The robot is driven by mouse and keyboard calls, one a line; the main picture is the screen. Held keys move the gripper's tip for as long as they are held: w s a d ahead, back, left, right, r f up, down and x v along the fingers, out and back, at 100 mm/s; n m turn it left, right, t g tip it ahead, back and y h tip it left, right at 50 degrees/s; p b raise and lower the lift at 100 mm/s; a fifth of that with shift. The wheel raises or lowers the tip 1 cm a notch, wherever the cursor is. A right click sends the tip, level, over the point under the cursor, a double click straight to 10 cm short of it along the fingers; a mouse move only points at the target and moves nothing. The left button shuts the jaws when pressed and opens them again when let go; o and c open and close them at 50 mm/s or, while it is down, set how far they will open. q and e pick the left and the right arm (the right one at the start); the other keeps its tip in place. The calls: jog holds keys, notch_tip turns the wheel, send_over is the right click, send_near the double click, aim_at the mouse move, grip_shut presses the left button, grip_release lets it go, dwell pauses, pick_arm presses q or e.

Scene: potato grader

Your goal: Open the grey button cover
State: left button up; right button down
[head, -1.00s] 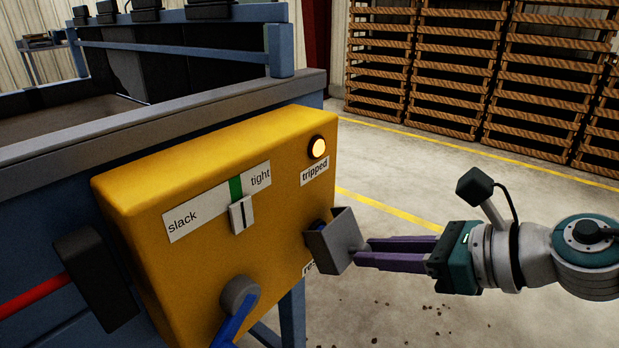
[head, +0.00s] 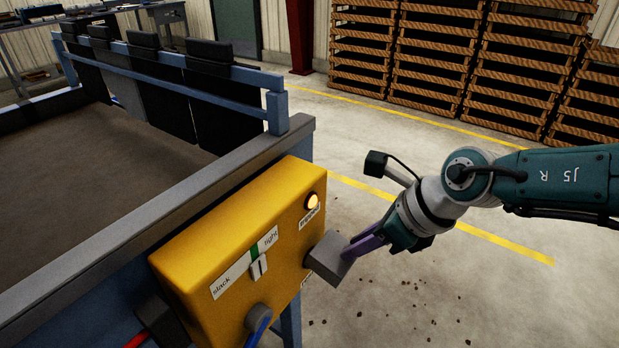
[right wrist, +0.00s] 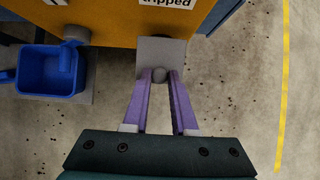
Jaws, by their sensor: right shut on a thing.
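The grey button cover (head: 325,261) is a small box on the right part of the yellow control box (head: 225,235), below the lit lamp and its "tripped" label. My right gripper (head: 349,252) comes from the upper right, its purple fingers shut on the cover's knob. In the right wrist view the cover (right wrist: 161,50) shows as a flat grey plate, with the round grey knob (right wrist: 160,75) between the fingertips (right wrist: 160,77). The button is hidden now, and I cannot tell how far the cover is swung. My left gripper is not in view.
A lit amber lamp (head: 312,201) sits above the cover. A blue tub (right wrist: 50,72) shows in the wrist view. Open floor lies right; pallet racks (head: 430,60) stand behind.

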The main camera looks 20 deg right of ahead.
aim_at(344, 248)
jog(key=shift+w+a+r, duration=0.8)
jog(key=shift+w+r, duration=0.1)
jog(key=shift+r, duration=0.05)
jog(key=shift+w+a+r, duration=0.1)
jog(key=shift+w+a, duration=0.15)
jog(key=shift+w, duration=0.1)
jog(key=c, duration=1.5)
grip_release()
jog(key=o, duration=0.8)
jog(key=shift+s+d+f, duration=0.15)
jog(key=shift+d+f, duration=0.05)
jog(key=p+v, duration=0.7)
jog(key=v, duration=0.3)
jog(key=shift+p, duration=0.35)
